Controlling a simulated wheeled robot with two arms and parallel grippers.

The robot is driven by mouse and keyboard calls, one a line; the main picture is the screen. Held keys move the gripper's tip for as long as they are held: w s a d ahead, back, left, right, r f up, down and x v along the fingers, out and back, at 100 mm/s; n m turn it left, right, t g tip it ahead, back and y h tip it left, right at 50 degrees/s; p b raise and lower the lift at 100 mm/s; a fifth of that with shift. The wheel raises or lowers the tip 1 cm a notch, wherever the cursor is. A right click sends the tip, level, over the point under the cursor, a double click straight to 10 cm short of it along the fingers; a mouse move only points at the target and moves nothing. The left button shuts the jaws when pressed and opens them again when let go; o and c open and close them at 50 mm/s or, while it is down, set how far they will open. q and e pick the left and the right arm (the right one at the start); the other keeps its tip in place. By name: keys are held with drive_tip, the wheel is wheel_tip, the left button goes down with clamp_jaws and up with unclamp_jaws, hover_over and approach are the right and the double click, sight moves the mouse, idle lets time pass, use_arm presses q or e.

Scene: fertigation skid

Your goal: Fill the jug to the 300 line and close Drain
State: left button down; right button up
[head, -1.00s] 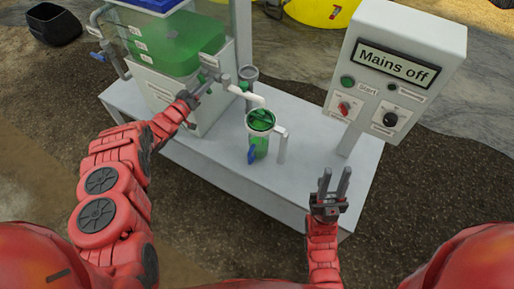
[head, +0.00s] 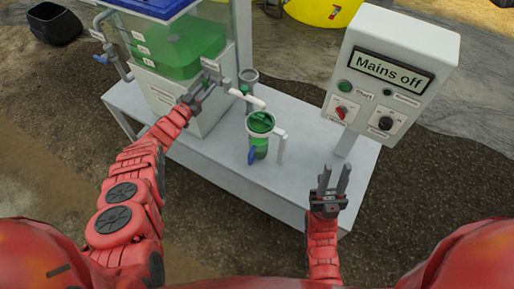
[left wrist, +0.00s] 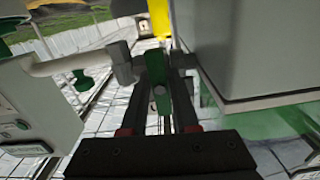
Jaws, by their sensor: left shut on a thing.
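My left gripper (head: 198,90) is shut on a green lever (left wrist: 157,85) at the front of the clear tank (head: 236,35), which holds green liquid. A small label is beside the gripper; I cannot read it. A white spout (head: 245,98) runs from there toward a clear vessel (head: 260,148) with green contents, apparently the jug. My right gripper (head: 334,180) is open and empty, in front of the bench's near right part.
A control box (head: 395,65) reading "Mains off" stands at the right, with a Start button and knobs. A grey cup-like fitting (head: 248,76) is behind the vessel. The white bench (head: 225,160) has bare room in front. A black bin (head: 52,24) is at the far left.

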use_arm(q)
drive_tip(key=c, duration=0.6)
unclamp_jaws()
drive_tip(key=shift+c, duration=0.2)
drive_tip(key=shift+s, duration=0.1)
drive_tip(key=shift+s+a+p, duration=0.1)
drive_tip(key=shift+a+p, duration=0.05)
drive_tip(key=shift+p, duration=0.2)
drive_tip(key=p+v, duration=0.4)
drive_tip(key=v, duration=0.2)
drive_tip(key=shift+s+r+p, duration=0.1)
drive_tip(key=shift+p, duration=0.25)
drive_tip(key=shift+s+a, duration=0.15)
drive_tip(key=shift+s, duration=0.05)
